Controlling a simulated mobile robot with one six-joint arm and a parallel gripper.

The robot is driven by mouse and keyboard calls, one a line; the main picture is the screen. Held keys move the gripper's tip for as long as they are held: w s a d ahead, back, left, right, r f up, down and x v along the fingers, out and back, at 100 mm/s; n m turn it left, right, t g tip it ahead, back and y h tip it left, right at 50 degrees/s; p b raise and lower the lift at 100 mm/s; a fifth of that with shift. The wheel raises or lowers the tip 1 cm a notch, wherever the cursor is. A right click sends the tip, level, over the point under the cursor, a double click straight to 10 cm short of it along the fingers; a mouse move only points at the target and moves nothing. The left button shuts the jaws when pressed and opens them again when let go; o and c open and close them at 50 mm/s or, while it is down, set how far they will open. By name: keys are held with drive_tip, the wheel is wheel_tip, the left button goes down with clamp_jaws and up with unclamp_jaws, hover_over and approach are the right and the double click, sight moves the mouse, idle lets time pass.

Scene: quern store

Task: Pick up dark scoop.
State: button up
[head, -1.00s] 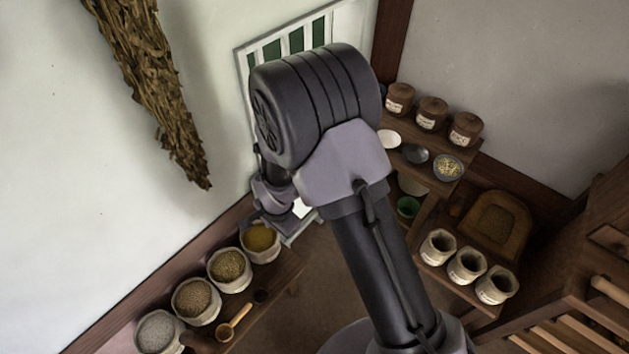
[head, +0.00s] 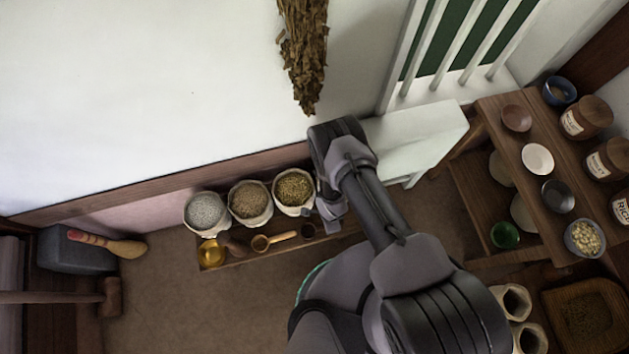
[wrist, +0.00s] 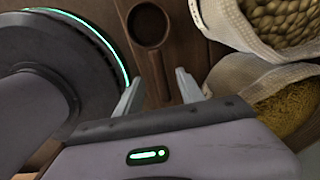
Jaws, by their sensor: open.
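The dark scoop (wrist: 148,24) is a dark brown round cup on the wooden shelf in the wrist view. Its handle runs down the picture toward the gap between my fingers. In the head view the dark scoop (head: 307,231) shows only as a small dark round shape beside my arm, its handle hidden. My gripper (wrist: 158,90) is open and empty, one finger to each side of the line of the handle. I cannot tell how far above the shelf the fingertips are. In the head view my gripper (head: 331,222) is over the shelf's right part, mostly hidden by my arm.
Grain sacks (head: 250,202) stand along the shelf's wall side; a bean sack (wrist: 250,28) and a yellow-grain sack (wrist: 285,105) are close right of my fingers. A light wooden scoop (head: 273,241) and a gold bowl (head: 211,252) lie left on the shelf (head: 243,261).

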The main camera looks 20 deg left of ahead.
sight(322, 228)
drive_tip(key=f+b, duration=0.3)
drive_tip(key=f, duration=0.2)
drive_tip(key=shift+d+f, duration=0.2)
drive_tip(key=shift+r, duration=0.2)
drive_tip(key=shift+c, duration=0.4)
clamp_jaws()
